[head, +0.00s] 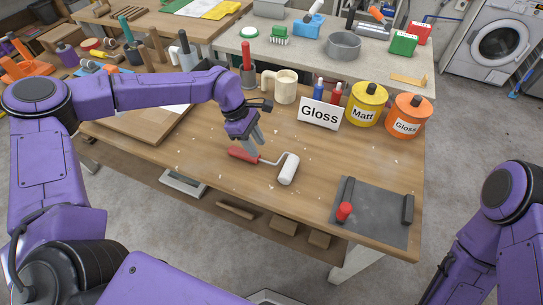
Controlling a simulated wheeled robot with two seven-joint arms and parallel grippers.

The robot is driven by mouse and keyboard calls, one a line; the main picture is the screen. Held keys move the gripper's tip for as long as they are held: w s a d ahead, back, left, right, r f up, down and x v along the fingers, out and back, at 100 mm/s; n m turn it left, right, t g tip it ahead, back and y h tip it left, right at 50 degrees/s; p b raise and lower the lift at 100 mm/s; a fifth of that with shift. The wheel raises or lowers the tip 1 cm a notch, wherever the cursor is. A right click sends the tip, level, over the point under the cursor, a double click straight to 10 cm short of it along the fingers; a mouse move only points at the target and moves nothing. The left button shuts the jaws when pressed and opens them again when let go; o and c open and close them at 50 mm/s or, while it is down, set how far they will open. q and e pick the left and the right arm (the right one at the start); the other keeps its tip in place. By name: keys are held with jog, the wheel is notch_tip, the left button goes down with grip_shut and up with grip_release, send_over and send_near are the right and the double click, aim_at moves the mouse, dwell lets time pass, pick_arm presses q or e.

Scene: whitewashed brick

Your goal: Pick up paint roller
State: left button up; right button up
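The paint roller (288,168) lies on the wooden workbench (225,175), with its red handle to the left and its white roller head to the right, joined by a thin wire frame. My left gripper (256,147) points down just above the handle's right end, near where the wire begins. Its grey fingers partly cover that spot, and I cannot tell whether they touch the handle or how far apart they are. My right gripper is out of view; only part of my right arm shows at the right edge.
A "Gloss" sign (320,113), a yellow "Matt" can (366,104), an orange "Gloss" can (407,117) and a cream mug (285,86) stand behind the roller. A dark grey tray (375,222) with a red knob lies at front right. Bare wood surrounds the roller.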

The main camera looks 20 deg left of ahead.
aim_at(269, 162)
pick_arm(q)
jog(key=x, duration=0.2)
jog(key=p+x, duration=0.1)
jog(key=x, duration=0.2)
jog(key=p+x, duration=0.1)
jog(key=x, duration=0.1)
jog(key=shift+w+d+f, duration=0.2)
jog(key=shift+w+d, duration=0.05)
jog(key=shift+d, duration=0.2)
grip_shut()
